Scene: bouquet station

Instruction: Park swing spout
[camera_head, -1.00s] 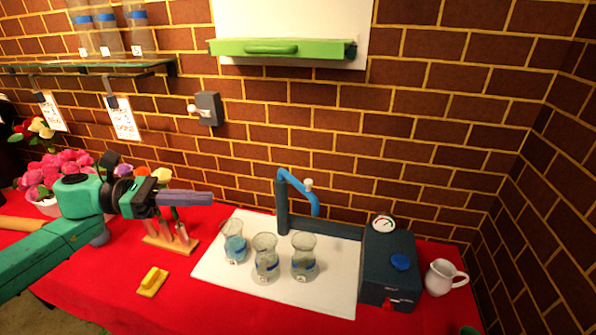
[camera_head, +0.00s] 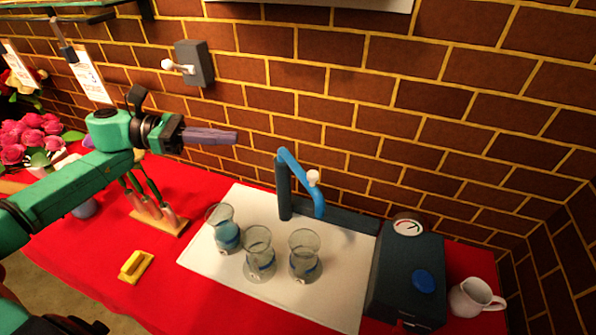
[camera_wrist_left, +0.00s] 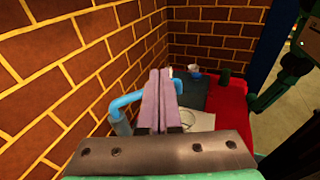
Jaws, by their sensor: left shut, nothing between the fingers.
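The blue swing spout (camera_head: 301,175) sits on a dark upright post (camera_head: 283,190) behind the white board. It bends toward the right front, with a white knob (camera_head: 313,177) near its bend. My left gripper (camera_head: 236,137) is shut and empty, left of the spout and apart from it in the head view. Its purple-grey fingers point right. In the left wrist view, the shut fingers (camera_wrist_left: 160,74) hide part of the blue spout (camera_wrist_left: 128,100). My right gripper is not visible.
Three glass beakers (camera_head: 258,262) stand on the white board (camera_head: 210,265), in front of the spout. A dark box with a gauge (camera_head: 408,265) and a white jug (camera_head: 473,298) stand to the right. A wall switch box (camera_head: 194,64) is above.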

